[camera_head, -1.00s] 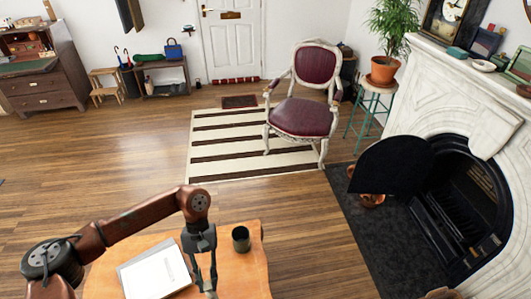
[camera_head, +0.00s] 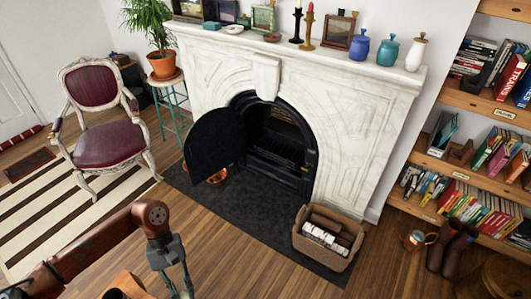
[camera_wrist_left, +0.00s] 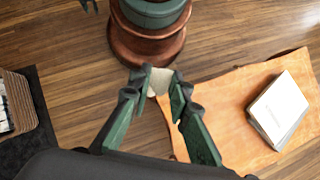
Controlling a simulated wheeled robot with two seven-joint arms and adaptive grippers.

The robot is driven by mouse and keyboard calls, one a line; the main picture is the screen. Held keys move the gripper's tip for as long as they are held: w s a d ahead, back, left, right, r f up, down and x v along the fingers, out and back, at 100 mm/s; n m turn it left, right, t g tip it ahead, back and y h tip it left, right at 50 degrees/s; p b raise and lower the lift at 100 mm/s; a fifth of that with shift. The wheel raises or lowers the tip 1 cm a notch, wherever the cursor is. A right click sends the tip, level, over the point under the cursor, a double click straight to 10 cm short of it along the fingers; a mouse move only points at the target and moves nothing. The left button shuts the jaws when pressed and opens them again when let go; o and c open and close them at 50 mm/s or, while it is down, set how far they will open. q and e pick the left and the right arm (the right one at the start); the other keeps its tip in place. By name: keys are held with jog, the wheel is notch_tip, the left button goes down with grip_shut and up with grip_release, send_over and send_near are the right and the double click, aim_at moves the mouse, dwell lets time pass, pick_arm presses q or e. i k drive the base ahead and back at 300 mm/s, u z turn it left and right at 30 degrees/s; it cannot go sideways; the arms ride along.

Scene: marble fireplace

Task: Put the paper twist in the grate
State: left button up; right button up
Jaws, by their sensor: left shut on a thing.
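My left gripper (camera_wrist_left: 158,85) is shut on a small pale piece, the paper twist (camera_wrist_left: 160,79), in the left wrist view. In the head view the left gripper (camera_head: 176,287) is at the bottom edge and its fingertips are cut off. The grate (camera_head: 276,158) is inside the black arched fireplace opening, well beyond the gripper and to the right. A dark rounded panel (camera_head: 212,140) stands at the left of the opening, leaving the grate in sight. A small dark shape at the top edge of the left wrist view may be part of my right gripper; its state is unclear.
A dark hearth slab (camera_head: 250,205) lies before the fireplace. A basket (camera_head: 325,250) with pale rolls stands at its right end. A chair (camera_head: 105,148) stands left.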

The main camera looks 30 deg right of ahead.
aim_at(284, 153)
jog(key=z, duration=1.2)
jog(key=i, duration=1.45)
jog(key=u, duration=2)
jog(key=i, duration=3)
jog(key=z, duration=3.5)
